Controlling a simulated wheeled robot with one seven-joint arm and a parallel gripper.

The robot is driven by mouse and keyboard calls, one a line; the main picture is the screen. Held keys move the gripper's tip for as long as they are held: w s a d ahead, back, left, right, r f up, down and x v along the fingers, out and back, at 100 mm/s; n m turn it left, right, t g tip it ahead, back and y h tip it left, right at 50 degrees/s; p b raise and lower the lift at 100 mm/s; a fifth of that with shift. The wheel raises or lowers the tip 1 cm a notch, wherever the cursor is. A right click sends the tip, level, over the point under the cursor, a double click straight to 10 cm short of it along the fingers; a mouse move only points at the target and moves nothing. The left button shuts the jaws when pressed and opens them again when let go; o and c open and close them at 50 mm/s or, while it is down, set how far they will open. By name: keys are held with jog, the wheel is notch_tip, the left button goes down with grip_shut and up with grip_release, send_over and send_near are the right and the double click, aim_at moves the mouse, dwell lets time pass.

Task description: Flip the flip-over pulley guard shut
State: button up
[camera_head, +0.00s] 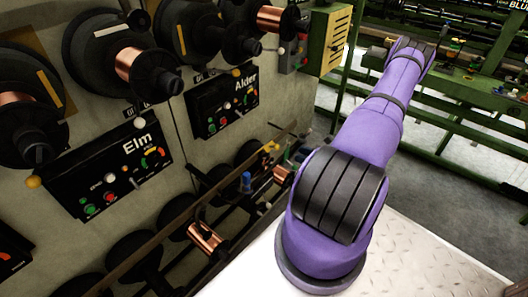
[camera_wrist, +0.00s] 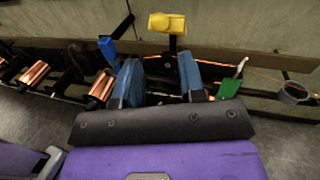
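A small yellow piece (camera_wrist: 167,23) stands on a thin dark post just beyond my gripper in the wrist view. It looks like the pulley guard, but I cannot tell for sure, and its hinge is not clear. In the head view a yellow piece (camera_head: 270,146) shows at the low rail, left of my arm. My gripper (camera_wrist: 160,62) has two blue fingers set wide apart, with nothing held between them. The yellow piece lies beyond the fingertips, apart from them as far as I can see. In the head view my arm hides my gripper.
Copper spools (camera_wrist: 103,86) and a blue piece (camera_wrist: 107,48) are to the left along the rail. A green piece (camera_wrist: 230,88) and a grey cup-like part (camera_wrist: 293,93) are to the right. The machine wall carries the Elm panel (camera_head: 112,165) and the Alder panel (camera_head: 222,100).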

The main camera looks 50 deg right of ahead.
aim_at(277, 147)
jog(key=x, duration=1)
jog(key=shift+w+a, duration=0.2)
jog(key=shift+w, duration=0.15)
grip_shut()
